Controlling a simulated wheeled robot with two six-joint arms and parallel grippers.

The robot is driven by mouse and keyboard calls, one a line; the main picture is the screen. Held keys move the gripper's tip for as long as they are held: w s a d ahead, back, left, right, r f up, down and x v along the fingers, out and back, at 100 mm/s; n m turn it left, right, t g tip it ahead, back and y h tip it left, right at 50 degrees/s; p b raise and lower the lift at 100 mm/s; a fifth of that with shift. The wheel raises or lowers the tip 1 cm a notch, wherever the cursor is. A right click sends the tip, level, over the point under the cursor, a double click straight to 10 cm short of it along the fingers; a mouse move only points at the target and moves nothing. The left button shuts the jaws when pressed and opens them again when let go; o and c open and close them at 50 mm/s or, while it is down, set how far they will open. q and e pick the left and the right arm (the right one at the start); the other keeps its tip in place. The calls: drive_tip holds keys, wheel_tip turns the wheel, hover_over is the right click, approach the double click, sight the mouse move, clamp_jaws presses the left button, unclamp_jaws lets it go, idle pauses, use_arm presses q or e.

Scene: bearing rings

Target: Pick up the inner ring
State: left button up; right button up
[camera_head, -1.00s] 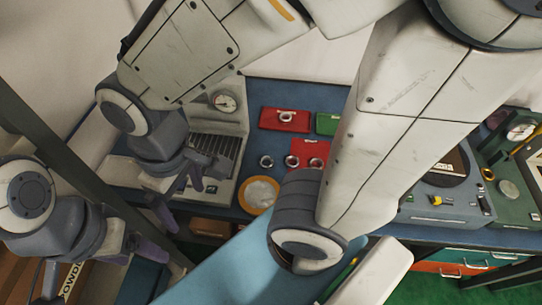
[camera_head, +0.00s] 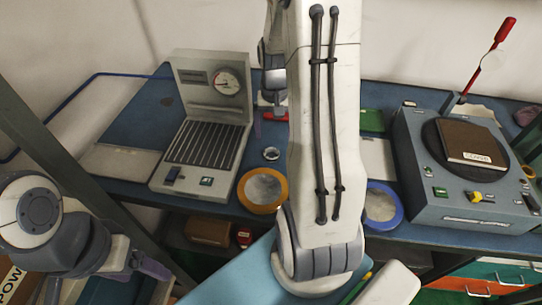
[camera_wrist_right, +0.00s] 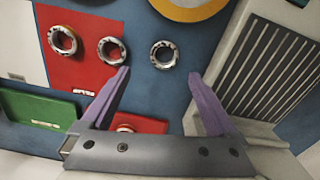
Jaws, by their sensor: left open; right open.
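In the right wrist view one metal ring (camera_wrist_right: 164,54) lies alone on the blue table. Two more rings, a left one (camera_wrist_right: 62,40) and a right one (camera_wrist_right: 111,50), lie on a red mat (camera_wrist_right: 85,75). I cannot tell which is the inner ring. My right gripper (camera_wrist_right: 160,74) is open and empty, its purple fingertips either side of and just short of the lone ring. In the head view the lone ring (camera_head: 271,154) shows left of my right arm, which hides most of that gripper and the mat. My left gripper (camera_head: 140,268) is open at the lower left, away from the rings.
A yellow-rimmed dish (camera_head: 241,192) stands in front of the lone ring. A grey ribbed machine with a gauge (camera_head: 205,152) stands to its left. A blue-rimmed dish (camera_head: 392,213) and a turntable machine (camera_head: 440,205) are to the right. A green tray (camera_wrist_right: 35,107) lies near the gripper.

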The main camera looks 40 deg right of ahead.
sight(271, 155)
drive_tip(key=shift+w+a+f, duration=0.1)
drive_tip(key=shift+a+f, duration=0.05)
drive_tip(key=shift+f, duration=1.65)
drive_tip(key=shift+w+a+f, duration=0.1)
drive_tip(key=shift+a+f, duration=0.05)
drive_tip(key=shift+f, duration=1.6)
clamp_jaws()
drive_tip(key=shift+r, duration=0.2)
